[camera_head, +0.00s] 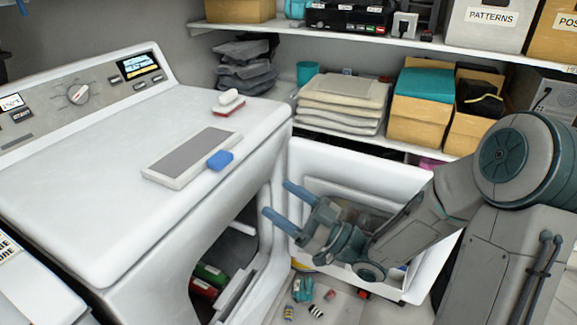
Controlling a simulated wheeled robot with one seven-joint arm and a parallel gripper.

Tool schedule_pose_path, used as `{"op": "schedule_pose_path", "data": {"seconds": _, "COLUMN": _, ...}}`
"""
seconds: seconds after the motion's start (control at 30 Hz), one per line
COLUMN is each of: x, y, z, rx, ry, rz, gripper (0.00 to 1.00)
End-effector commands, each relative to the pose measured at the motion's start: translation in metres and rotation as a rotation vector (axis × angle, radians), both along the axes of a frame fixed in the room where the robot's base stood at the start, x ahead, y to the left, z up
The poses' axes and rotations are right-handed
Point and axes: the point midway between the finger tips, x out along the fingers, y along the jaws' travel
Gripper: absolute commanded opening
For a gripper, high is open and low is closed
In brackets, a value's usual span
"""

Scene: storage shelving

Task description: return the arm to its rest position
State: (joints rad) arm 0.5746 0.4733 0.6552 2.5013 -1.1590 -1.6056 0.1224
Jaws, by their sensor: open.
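My arm comes in from the right side of the head view and reaches left across the front of an open appliance door. My gripper (282,203) has two blue fingers spread apart with nothing between them. It hangs in front of the white door (408,176) and to the right of the white machine's (80,205) opening. The fingers point left toward that opening. From this view I cannot tell whether the fingers touch the door.
A grey-topped tray (160,178), a blue block (220,160) and a red-white brush (229,103) lie on the machine. Red and green items (205,280) sit inside it. Small objects (303,288) lie on the floor. Loaded shelves (450,48) line the back wall.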

Motion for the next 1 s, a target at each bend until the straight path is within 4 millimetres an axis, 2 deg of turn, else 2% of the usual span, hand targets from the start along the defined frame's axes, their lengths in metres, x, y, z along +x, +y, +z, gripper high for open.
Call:
{"op": "schedule_pose_path", "data": {"seconds": 0.17, "x": 0.007, "y": 0.003, "z": 0.000, "rx": -0.071, "ry": 0.014, "rz": -0.034, "gripper": 0.72}}
{"op": "schedule_pose_path", "data": {"seconds": 0.3, "x": 0.027, "y": 0.003, "z": -0.006, "rx": -0.266, "ry": 0.061, "rz": -0.144, "gripper": 0.72}}
{"op": "schedule_pose_path", "data": {"seconds": 0.43, "x": 0.050, "y": -0.012, "z": -0.012, "rx": -0.487, "ry": 0.137, "rz": -0.294, "gripper": 0.72}}
{"op": "schedule_pose_path", "data": {"seconds": 0.6, "x": 0.069, "y": -0.051, "z": -0.008, "rx": -0.723, "ry": 0.260, "rz": -0.499, "gripper": 0.72}}
{"op": "schedule_pose_path", "data": {"seconds": 0.73, "x": 0.070, "y": -0.088, "z": 0.004, "rx": -0.860, "ry": 0.377, "rz": -0.653, "gripper": 0.72}}
{"op": "schedule_pose_path", "data": {"seconds": 0.87, "x": 0.060, "y": -0.124, "z": 0.022, "rx": -0.958, "ry": 0.521, "rz": -0.793, "gripper": 0.72}}
{"op": "schedule_pose_path", "data": {"seconds": 1.0, "x": 0.035, "y": -0.158, "z": 0.045, "rx": -1.020, "ry": 0.700, "rz": -0.913, "gripper": 0.72}}
